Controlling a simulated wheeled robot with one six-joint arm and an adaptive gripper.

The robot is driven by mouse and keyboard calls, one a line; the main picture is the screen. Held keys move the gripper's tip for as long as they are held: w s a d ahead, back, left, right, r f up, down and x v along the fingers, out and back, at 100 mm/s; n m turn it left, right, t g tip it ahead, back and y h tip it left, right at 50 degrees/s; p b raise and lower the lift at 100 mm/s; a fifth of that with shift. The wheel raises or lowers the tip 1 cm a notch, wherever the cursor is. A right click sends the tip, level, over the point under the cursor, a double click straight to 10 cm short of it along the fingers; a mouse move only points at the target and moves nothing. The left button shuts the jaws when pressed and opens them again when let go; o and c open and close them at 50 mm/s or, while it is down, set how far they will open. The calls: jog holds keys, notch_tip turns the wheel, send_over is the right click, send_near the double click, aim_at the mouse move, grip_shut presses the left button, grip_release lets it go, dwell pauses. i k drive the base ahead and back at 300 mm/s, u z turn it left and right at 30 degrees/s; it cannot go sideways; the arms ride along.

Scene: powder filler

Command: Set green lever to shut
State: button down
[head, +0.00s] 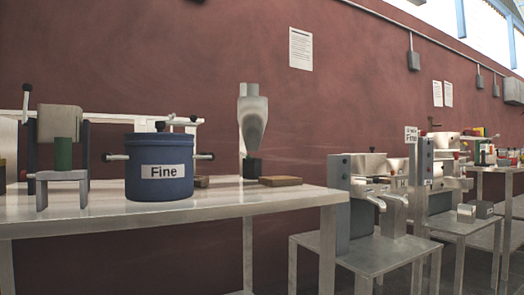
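I cannot make out a green lever in the head view. A grey machine with a hopper top and a spout (364,195) stands on a low table right of centre, with a small red knob on its front. A second machine (432,176) stands behind it to the right, under a small label whose text is hard to read. Small green items (484,146) show among the things at the far right, too small to identify. My gripper is not in view.
On the near metal table (240,199) stand a blue pot labelled "Fine" (160,182), a frame with a green cylinder (63,153), a grey funnel (253,122) over a dark green cup (252,167), and a brown block (280,181). Low tables (375,258) stand right; floor between is partly visible.

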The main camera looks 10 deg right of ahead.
aim_at(249, 157)
jog(key=z, duration=1)
jog(key=i, duration=0.95)
jog(key=u, duration=2.1)
